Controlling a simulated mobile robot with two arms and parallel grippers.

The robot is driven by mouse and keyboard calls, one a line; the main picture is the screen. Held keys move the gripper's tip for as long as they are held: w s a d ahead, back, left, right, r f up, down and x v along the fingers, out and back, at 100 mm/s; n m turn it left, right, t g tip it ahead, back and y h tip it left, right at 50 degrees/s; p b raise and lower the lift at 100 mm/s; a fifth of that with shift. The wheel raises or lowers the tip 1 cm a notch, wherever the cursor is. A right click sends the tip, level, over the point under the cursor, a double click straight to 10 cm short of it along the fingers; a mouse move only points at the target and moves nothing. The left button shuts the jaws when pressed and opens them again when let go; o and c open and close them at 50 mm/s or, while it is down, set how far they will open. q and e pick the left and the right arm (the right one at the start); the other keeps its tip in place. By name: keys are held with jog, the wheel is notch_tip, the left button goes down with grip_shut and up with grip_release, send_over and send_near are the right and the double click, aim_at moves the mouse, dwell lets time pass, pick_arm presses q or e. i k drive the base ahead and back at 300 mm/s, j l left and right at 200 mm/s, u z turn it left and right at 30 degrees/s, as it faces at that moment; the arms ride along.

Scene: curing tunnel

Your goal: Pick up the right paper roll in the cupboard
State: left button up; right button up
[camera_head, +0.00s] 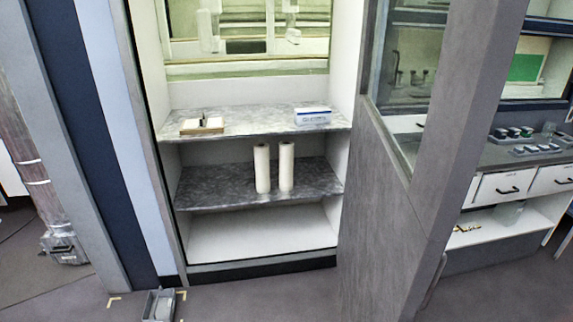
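Two white paper rolls stand upright side by side on the middle grey shelf (215,187) of the cupboard (172,230). The right paper roll (286,167) is close beside the left paper roll (262,168), with a narrow dark gap between them. Both are fully visible below the upper shelf's front edge. Neither of my grippers shows in the head view.
The upper shelf (255,122) carries a small tray (202,126) and a blue-white box (313,116). An open grey door (390,215) stands at the cupboard's right. A small grey bin (160,305) sits on the floor in front. The bottom compartment looks empty.

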aim_at(285, 147)
jog(key=i+j+z, duration=0.25)
jog(key=i+j, duration=0.4)
jog(key=i, duration=0.15)
jog(key=i+j, duration=0.1)
jog(key=i, duration=0.35)
